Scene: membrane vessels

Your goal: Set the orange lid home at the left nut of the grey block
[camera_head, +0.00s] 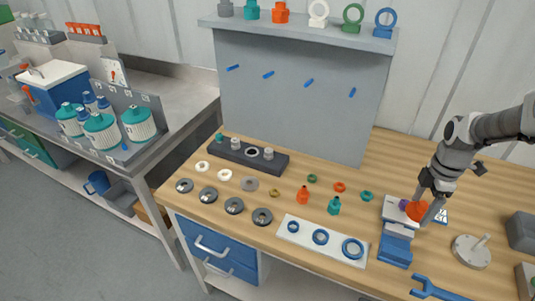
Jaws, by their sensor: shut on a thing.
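The orange lid (416,211) is between the fingers of my gripper (427,212), which is shut on it at the right of the view. The lid is just over or against a light grey block (393,214) on the wooden bench. A small purple part (403,204) shows on this block, directly left of the lid. The fingers and lid hide much of the block's right side, so I cannot tell whether the lid touches it or make out its nuts.
Blue blocks (395,250) stand just in front of the grey block. A round metal base with a handle (471,251) is to the right. A white plate with blue rings (321,238) lies to the left. A dark block with fittings (253,155) is further left. A blue wrench (437,291) lies at the front.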

